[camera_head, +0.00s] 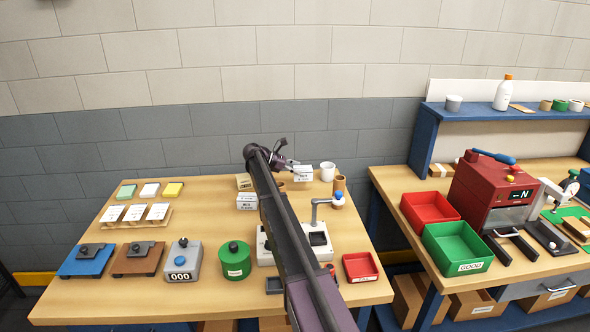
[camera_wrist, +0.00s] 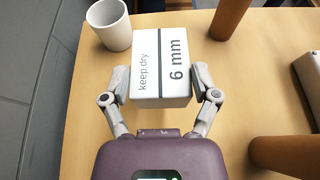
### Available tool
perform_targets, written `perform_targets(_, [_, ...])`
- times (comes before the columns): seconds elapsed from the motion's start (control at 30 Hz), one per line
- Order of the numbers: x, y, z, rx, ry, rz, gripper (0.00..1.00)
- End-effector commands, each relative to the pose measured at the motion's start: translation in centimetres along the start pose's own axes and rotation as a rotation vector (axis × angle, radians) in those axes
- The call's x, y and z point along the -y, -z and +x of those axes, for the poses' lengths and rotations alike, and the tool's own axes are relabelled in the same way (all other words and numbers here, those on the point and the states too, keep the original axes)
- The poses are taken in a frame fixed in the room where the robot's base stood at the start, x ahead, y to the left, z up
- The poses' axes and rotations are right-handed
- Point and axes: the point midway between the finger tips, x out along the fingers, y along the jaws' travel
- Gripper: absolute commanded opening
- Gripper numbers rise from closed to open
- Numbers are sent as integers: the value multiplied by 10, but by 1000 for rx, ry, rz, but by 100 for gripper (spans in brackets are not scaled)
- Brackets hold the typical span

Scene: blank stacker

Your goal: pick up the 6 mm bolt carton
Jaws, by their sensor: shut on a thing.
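The 6 mm bolt carton (camera_wrist: 162,55) is a white box with a dark stripe, marked "6 mm" and "keep dry" in the wrist view. My gripper (camera_wrist: 161,82) has one finger against each side of it and is shut on it. In the head view the white carton (camera_head: 302,174) shows at the end of my arm, near the back of the wooden table (camera_head: 215,305). I cannot tell whether its base touches the table.
A white cup (camera_wrist: 112,25) stands close behind the carton on the left in the wrist view. Brown cylinders (camera_wrist: 230,17) stand to the right. Another white carton (camera_head: 246,201) and a tan box (camera_head: 244,181) sit left of my arm in the head view.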

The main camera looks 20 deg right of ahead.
Motion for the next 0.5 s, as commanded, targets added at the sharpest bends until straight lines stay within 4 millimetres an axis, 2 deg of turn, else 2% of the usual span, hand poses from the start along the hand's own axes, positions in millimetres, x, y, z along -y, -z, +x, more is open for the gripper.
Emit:
perform_targets(0.03, [0, -10, -4, 1, 0, 0, 18])
perform_targets(0.2, [0, -24, -9, 1, 0, 0, 18])
perform_targets(0.5, [0, -35, -14, 1, 0, 0, 18])
